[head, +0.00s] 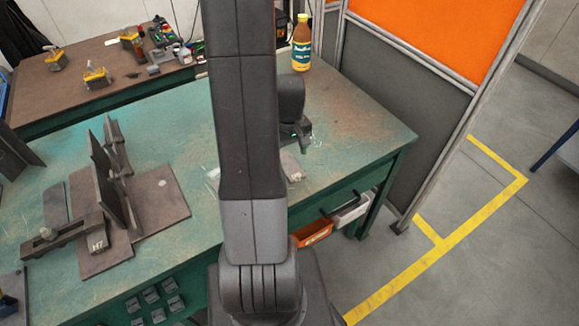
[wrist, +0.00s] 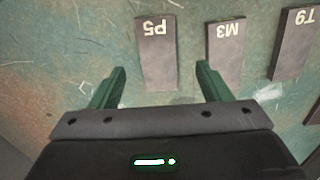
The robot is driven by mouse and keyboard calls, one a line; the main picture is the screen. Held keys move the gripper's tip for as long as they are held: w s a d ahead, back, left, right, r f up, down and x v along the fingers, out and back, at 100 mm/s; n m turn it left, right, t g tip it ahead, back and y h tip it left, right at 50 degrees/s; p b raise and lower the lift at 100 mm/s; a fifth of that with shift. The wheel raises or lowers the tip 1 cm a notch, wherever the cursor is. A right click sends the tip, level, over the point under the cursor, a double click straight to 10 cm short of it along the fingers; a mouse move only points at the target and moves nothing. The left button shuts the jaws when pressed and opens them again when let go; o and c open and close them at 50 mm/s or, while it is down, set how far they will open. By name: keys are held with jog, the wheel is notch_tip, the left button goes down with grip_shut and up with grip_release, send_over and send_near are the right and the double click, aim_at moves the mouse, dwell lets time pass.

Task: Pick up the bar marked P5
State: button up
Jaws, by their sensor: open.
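The bar marked P5 (wrist: 156,60) is a flat grey-brown bar lying on the green worn bench top, its white marking upside down in the wrist view. My gripper (wrist: 161,68) is open, with its green fingers apart on either side of the near end of the P5 bar in that view. Nothing is held. I cannot tell the height of the fingers above the bench. In the head view my own arm hides much of the gripper and bars.
Bar M3 (wrist: 225,55) lies just right of P5, close to the right finger, and bar T9 (wrist: 293,45) lies further right.

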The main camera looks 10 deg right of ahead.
aim_at(289, 165)
jog(key=shift+w+f+p, duration=0.2)
jog(key=shift+f, duration=1.15)
jog(key=shift+w+f+p, duration=0.15)
jog(key=shift+w+f, duration=0.05)
jog(key=shift+f, duration=1.15)
jog(key=c, duration=1.1)
